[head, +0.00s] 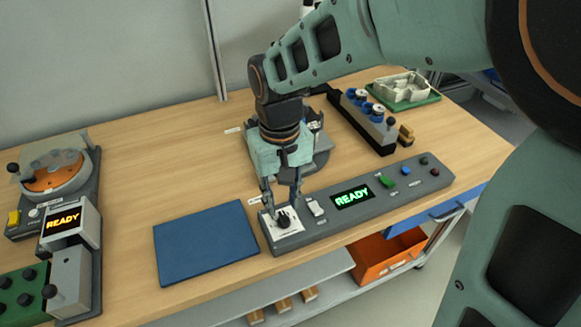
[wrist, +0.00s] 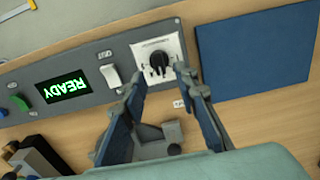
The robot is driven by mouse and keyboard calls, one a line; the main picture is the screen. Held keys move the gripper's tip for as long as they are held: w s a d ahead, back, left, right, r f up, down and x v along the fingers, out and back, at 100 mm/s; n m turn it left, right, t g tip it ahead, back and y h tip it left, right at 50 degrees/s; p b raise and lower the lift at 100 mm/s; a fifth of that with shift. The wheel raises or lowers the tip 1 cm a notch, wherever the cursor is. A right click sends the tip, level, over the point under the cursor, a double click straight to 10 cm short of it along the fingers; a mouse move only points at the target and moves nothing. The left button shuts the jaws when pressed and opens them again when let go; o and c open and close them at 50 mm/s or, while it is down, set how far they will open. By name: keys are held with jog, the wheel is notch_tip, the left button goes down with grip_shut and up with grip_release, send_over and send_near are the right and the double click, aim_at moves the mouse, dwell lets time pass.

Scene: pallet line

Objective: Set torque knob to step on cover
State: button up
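The torque knob (head: 284,219) is a black dial on a white marked plate at the left end of a grey control panel (head: 330,222). It also shows in the wrist view (wrist: 158,60), near the top middle. The step marks are too small to read. My gripper (head: 282,196) points down just above and behind the knob. In the wrist view its two blue fingers (wrist: 158,84) stand apart with nothing between them, and the knob lies just beyond their tips. I cannot identify the cover.
The panel has a white rocker switch (head: 316,208), a green READY display (head: 352,196) and a green button (head: 386,182). A blue mat (head: 205,242) lies to the left. A device with an orange READY screen (head: 66,218) stands at far left. A grey fixture (head: 318,150) stands behind my gripper.

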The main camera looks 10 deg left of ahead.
aim_at(282, 213)
notch_tip(282, 213, up, 9)
jog(key=shift+f, duration=0.2)
